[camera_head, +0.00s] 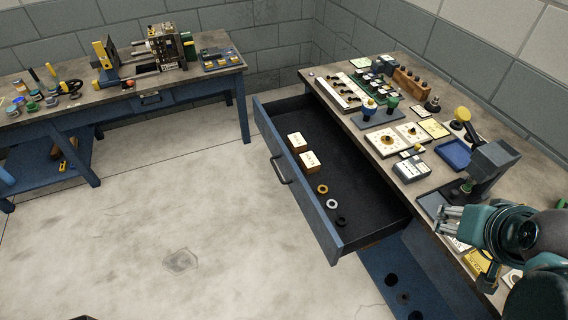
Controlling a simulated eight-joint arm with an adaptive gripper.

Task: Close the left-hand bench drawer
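The blue bench drawer (304,205) is pulled far out of the right-hand bench (326,95), toward the left of the view. Its dark handle (281,170) is on the outer face of the front panel. Inside it lie two brown boxes with pale labels (296,142) (310,161) and several small rings (332,204). My gripper (442,219) is at the lower right, over the near part of the bench, to the right of the drawer and apart from it. Its fingers are small here, and whether they are open or shut is unclear. I see nothing held.
The bench top carries gauges, knobs, a blue tray (453,154) and a grey stand (487,165) near my gripper. The concrete floor (180,210) left of the open drawer is clear.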

